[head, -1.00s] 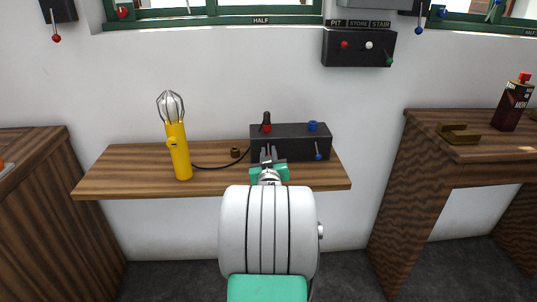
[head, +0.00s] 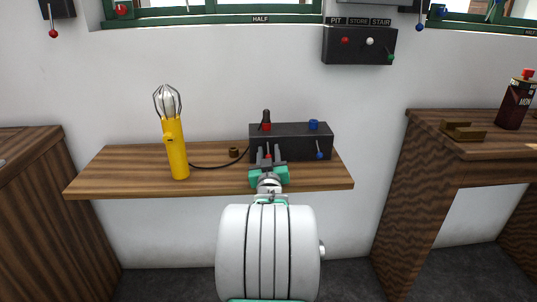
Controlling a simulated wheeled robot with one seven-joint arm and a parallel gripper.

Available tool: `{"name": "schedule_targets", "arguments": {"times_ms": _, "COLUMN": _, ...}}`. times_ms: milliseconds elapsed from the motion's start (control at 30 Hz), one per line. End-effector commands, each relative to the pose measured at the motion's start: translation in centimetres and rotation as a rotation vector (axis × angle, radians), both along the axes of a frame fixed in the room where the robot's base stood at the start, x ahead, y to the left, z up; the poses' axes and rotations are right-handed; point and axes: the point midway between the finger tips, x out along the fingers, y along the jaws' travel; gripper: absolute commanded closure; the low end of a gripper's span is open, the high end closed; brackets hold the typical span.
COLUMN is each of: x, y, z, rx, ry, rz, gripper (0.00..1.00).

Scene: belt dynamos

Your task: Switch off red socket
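The dark socket box (head: 298,143) stands on the wooden shelf. On its top are a red socket (head: 266,126) with a black plug in it at the left and a blue socket (head: 314,125) at the right. A blue-tipped lever (head: 319,155) hangs down on the front at the right. A red lever tip (head: 268,157) shows low on the front at the left, between my gripper's fingers. My gripper (head: 268,155) is open in front of the box's left part. Its fingers partly hide the red lever, and I cannot tell whether they touch it.
A yellow lamp (head: 176,150) stands on the shelf (head: 120,178) at the left, its black cable running to the red socket. A small brown piece (head: 234,152) lies between. A switch box (head: 358,46) hangs on the wall above. A table (head: 470,150) is at the right.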

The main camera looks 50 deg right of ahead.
Motion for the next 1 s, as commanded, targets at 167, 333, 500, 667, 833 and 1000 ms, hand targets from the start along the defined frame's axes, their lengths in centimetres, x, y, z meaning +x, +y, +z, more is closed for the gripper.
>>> {"name": "schedule_targets", "arguments": {"times_ms": 167, "x": 0.0, "y": 0.0, "z": 0.0, "rx": 0.0, "ry": 0.0, "rz": 0.001, "gripper": 0.61}}
{"name": "schedule_targets", "arguments": {"times_ms": 333, "x": -0.5, "y": 0.7, "z": 0.0, "rx": -0.001, "ry": 0.0, "rz": 0.001, "gripper": 0.61}}
{"name": "schedule_targets", "arguments": {"times_ms": 500, "x": -2.6, "y": 3.3, "z": -0.2, "rx": -0.001, "ry": -0.001, "rz": 0.0, "gripper": 0.61}}
{"name": "schedule_targets", "arguments": {"times_ms": 667, "x": -4.3, "y": 5.5, "z": -0.8, "rx": 0.0, "ry": 0.0, "rz": 0.0, "gripper": 0.61}}
{"name": "schedule_targets", "arguments": {"times_ms": 833, "x": -4.8, "y": 6.2, "z": -1.0, "rx": 0.001, "ry": -0.001, "rz": 0.0, "gripper": 0.61}}
{"name": "schedule_targets", "arguments": {"times_ms": 1000, "x": -4.8, "y": 6.2, "z": -1.0, "rx": 0.001, "ry": -0.001, "rz": 0.0, "gripper": 0.61}}
